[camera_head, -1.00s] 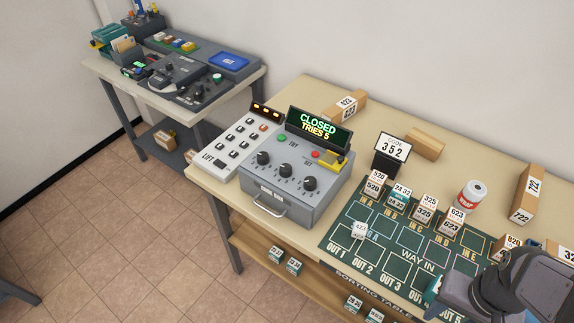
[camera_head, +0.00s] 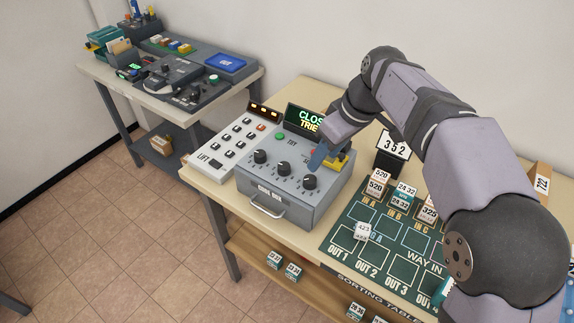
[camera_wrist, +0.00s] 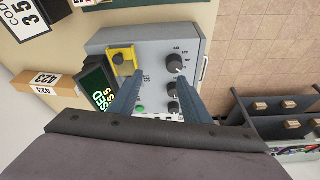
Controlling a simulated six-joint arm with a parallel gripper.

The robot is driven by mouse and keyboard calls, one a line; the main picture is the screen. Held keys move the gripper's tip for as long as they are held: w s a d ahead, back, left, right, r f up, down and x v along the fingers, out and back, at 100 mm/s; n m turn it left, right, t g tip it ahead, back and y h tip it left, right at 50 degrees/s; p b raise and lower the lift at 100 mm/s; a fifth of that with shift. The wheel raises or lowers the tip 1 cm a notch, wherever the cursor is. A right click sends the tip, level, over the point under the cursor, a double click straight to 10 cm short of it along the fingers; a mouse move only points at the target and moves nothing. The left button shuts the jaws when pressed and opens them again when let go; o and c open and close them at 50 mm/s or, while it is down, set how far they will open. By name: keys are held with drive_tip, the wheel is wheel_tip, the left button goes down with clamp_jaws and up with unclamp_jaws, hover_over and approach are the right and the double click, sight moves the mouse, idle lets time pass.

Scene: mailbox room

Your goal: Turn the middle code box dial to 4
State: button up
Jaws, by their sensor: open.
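The grey code box (camera_head: 262,209) stands on the table with three black dials in a row. The middle dial (camera_head: 284,169) sits between the left dial (camera_head: 261,156) and the right dial (camera_head: 309,181); its setting is too small to read. In the wrist view the middle dial (camera_wrist: 173,87) shows beside one finger. My gripper (camera_head: 318,157) is open and empty, pointing down over the right rear of the box top. In the wrist view my gripper (camera_wrist: 157,82) has its fingers spread above the box, with the row of dials near one fingertip.
The display (camera_head: 305,119) behind the dials is partly covered by my arm. A yellow part (camera_head: 338,161) is at the box's right rear. A code card (camera_head: 395,146) reads 352. The lift panel (camera_head: 226,142) is left of the box; the sorting mat (camera_head: 345,236) with several blocks is right.

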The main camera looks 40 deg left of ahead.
sight(284, 165)
drive_tip(key=s+a+r+n, duration=0.1)
drive_tip(key=s+a+n, duration=0.15)
drive_tip(key=a, duration=0.35)
drive_tip(key=shift+y, duration=0.3)
drive_tip(key=shift+x, duration=3.45)
drive_tip(key=shift+s+a, duration=0.1)
drive_tip(key=shift+s, duration=0.1)
drive_tip(key=c, duration=1)
